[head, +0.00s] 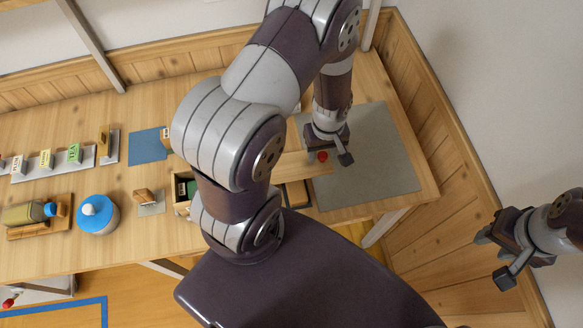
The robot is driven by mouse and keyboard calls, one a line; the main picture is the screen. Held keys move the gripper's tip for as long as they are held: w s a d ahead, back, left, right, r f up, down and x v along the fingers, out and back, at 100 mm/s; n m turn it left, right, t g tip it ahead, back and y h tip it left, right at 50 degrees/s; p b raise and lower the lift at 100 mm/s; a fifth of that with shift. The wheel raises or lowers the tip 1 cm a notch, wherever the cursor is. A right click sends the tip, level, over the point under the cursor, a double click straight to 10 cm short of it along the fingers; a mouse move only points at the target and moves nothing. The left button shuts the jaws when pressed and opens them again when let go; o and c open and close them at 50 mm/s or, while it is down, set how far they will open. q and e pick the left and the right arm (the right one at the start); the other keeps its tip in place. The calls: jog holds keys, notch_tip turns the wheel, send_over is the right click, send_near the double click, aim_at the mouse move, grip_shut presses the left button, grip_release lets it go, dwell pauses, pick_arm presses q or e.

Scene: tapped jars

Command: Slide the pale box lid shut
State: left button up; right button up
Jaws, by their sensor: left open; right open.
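The pale wooden box (181,208) stands near the table's front edge, mostly hidden behind my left arm; its left end is open and shows something dark green inside. The pale lid (292,166) is a flat board reaching out to the right of my arm, with a red knob (322,156) near its right end. My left gripper (328,158) is open, pointing down over the lid's right end, with the knob between its fingers; contact cannot be told. My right gripper (494,260) is open and empty, off the table at the lower right.
A grey mat (375,165) lies under and beyond the lid's right end, mostly bare. A blue mat (147,146), a blue-topped jar (97,214), a bottle on a wooden tray (30,212) and small labelled cards (46,159) stand to the left. A wood-panelled wall (440,150) bounds the right.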

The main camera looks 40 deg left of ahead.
aim_at(302, 164)
pick_arm(q)
grip_shut()
jog(key=shift+s+a+p, duration=0.35)
jog(key=shift+s+a, duration=0.5)
jog(key=shift+s, duration=0.2)
jog(key=shift+s+a+p, duration=0.35)
jog(key=shift+s+a, duration=0.5)
jog(key=shift+s, duration=0.15)
